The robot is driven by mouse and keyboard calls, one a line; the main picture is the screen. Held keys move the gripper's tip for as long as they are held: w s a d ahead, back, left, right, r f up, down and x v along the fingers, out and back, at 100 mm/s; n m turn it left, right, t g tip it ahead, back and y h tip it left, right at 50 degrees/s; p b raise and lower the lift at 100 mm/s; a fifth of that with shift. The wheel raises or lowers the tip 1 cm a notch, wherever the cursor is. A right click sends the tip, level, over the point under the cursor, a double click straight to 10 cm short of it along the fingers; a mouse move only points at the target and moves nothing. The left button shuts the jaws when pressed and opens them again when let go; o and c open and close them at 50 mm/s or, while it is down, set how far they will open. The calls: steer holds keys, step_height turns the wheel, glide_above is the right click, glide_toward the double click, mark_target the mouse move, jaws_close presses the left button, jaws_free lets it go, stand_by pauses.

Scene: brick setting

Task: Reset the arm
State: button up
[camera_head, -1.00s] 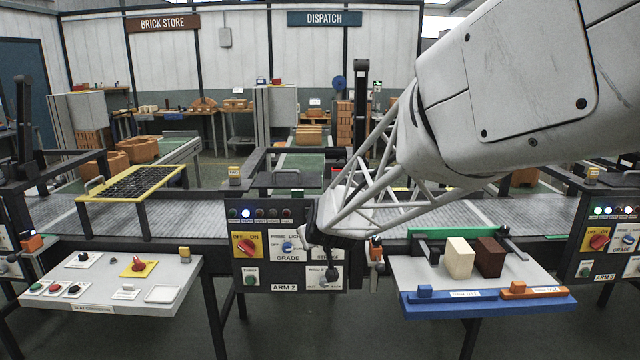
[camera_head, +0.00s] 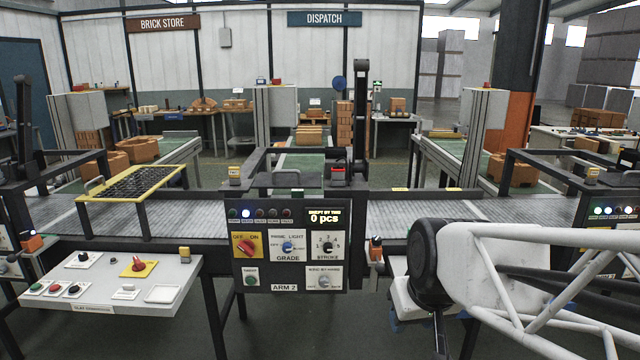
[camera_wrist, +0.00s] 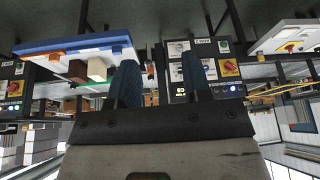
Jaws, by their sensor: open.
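The ARM 2 panel (camera_head: 283,290) stands at the middle of the head view. It carries a red knob (camera_head: 246,246) on a yellow ON/OFF plate, a GRADE dial (camera_head: 288,246), a STROKE dial (camera_head: 328,246), a green button (camera_head: 252,279) and a grey knob (camera_head: 324,282). One lamp (camera_head: 246,213) is lit, and the display (camera_head: 325,216) reads 0 pcs. My gripper (camera_head: 440,340) is right of the panel, pointing down and mostly hidden by my wrist. In the wrist view my gripper (camera_wrist: 162,75) is open and empty, two dark blue fingers apart; the panel appears upside down.
My arm covers most of the right-hand table. The wrist view shows its blue-edged tabletop (camera_wrist: 75,44) with a cream block (camera_wrist: 97,69) and a brown block (camera_wrist: 77,71). A control table (camera_head: 100,280) stands left. Conveyors run behind.

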steer(key=s+d+f+m+g+h, duration=0.1)
steer(key=s+d+g, duration=0.1)
steer(key=s, duration=0.8)
steer(key=shift+s+d+f+m, duration=0.2)
steer(key=shift+d+m, duration=0.2)
steer(key=shift+d, duration=0.35)
